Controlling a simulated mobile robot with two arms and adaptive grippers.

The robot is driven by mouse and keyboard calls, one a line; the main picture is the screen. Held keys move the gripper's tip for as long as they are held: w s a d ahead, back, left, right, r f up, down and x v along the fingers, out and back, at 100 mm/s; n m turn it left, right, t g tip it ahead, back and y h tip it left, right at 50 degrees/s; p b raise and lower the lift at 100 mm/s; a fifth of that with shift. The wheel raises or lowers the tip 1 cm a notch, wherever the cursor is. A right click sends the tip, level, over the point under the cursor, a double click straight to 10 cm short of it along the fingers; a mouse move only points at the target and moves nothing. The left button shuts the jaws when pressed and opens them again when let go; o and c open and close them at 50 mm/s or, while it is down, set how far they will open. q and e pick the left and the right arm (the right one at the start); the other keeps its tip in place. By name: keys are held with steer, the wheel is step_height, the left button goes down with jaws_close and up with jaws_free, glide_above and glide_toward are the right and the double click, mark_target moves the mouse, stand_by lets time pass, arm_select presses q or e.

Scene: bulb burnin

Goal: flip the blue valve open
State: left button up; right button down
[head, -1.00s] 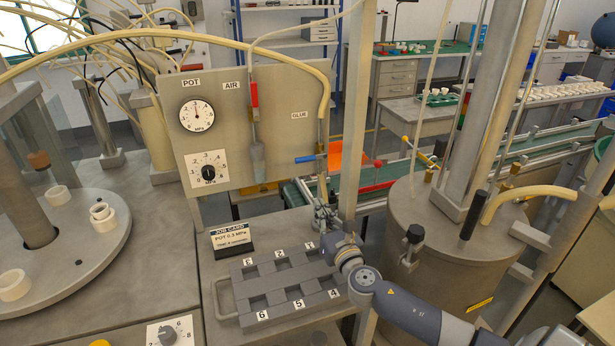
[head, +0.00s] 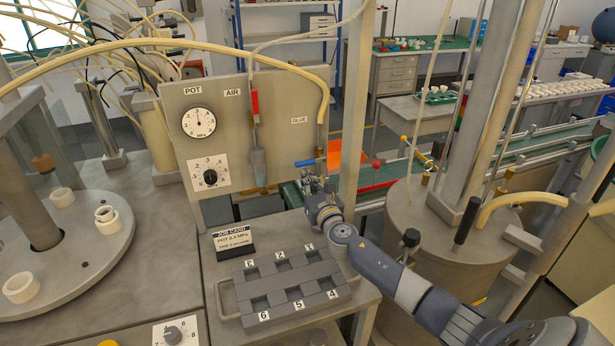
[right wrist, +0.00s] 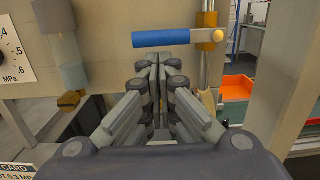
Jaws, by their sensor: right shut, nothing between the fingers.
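The blue valve handle (head: 305,162) sticks out to the left, level, from the brass valve on the glue line, at the right edge of the grey panel. In the right wrist view the blue handle (right wrist: 162,38) lies across the top, with its pivot at its right end. My right gripper (head: 308,178) is just below the handle. In the right wrist view my right gripper (right wrist: 155,68) is shut and empty, its fingertips a little under the handle. I cannot tell whether they touch it. My left gripper is not in view.
The panel (head: 270,115) stands behind the handle, with a pressure gauge (head: 198,119) and a dial (head: 210,177). A metal post (head: 353,120) rises right of the valve. A slotted tray (head: 290,283) and job card (head: 233,240) sit below on the bench.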

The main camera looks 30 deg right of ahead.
steer(key=shift+w+f, duration=0.1)
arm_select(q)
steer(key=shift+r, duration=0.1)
arm_select(e)
steer(key=shift+a+r+m, duration=0.2)
steer(key=shift+r+m, duration=0.2)
steer(key=shift+m, duration=0.2)
